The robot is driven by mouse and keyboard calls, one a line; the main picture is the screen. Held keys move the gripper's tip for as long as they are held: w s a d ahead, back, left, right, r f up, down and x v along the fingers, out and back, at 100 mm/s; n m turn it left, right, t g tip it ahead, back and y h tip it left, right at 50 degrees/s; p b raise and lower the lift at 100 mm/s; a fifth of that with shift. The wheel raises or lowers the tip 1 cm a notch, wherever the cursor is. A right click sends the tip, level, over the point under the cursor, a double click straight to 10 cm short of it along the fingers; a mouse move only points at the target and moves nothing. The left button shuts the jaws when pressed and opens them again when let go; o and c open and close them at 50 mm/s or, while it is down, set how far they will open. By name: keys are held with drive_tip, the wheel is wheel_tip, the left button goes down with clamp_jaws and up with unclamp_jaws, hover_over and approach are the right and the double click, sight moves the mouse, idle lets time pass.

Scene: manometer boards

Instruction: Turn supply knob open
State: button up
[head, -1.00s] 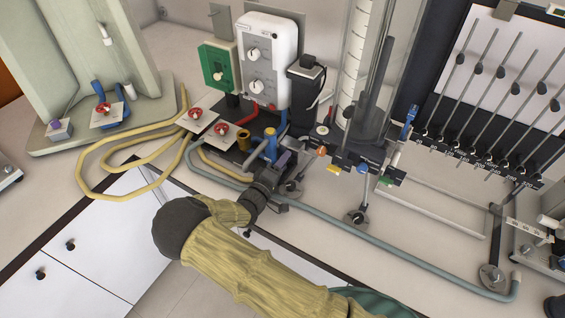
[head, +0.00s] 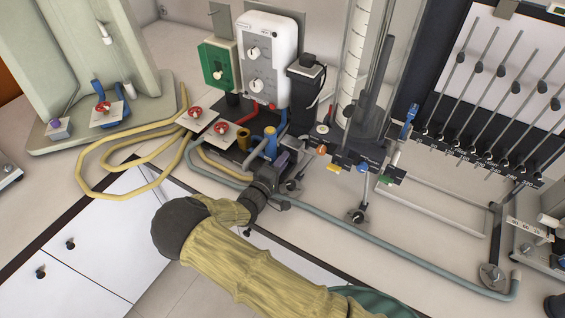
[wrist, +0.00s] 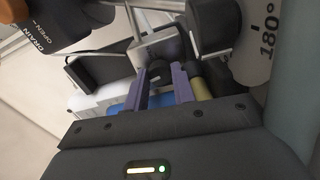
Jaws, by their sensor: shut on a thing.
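My gripper (wrist: 161,90) has purple fingers, closed on a small dark knob (wrist: 160,70) at the end of a pale metal bracket in the wrist view. No supply label on this knob is readable. In the wrist view, a part marked "DRAIN OPEN" (wrist: 38,38) and a "180°" dial (wrist: 264,40) flank the fingers.
Red valve handles (head: 221,129) stand left of my gripper, with yellow hoses (head: 100,160) looping on the bench. A grey hose (head: 400,252) runs along the front edge. The clear column (head: 362,80) and manometer board (head: 500,90) stand right.

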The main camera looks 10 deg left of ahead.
drive_tip(key=n, duration=0.6)
drive_tip(key=n+p, duration=0.1)
drive_tip(key=n, duration=0.5)
drive_tip(key=shift+n, duration=0.3)
drive_tip(key=n+p, duration=0.1)
drive_tip(key=n, duration=0.5)
drive_tip(key=n+p, duration=0.1)
drive_tip(key=n, duration=0.5)
drive_tip(key=o, duration=0.9)
drive_tip(key=shift+a, duration=0.1)
drive_tip(key=shift+o, duration=0.4)
drive_tip(key=shift+r, duration=0.1)
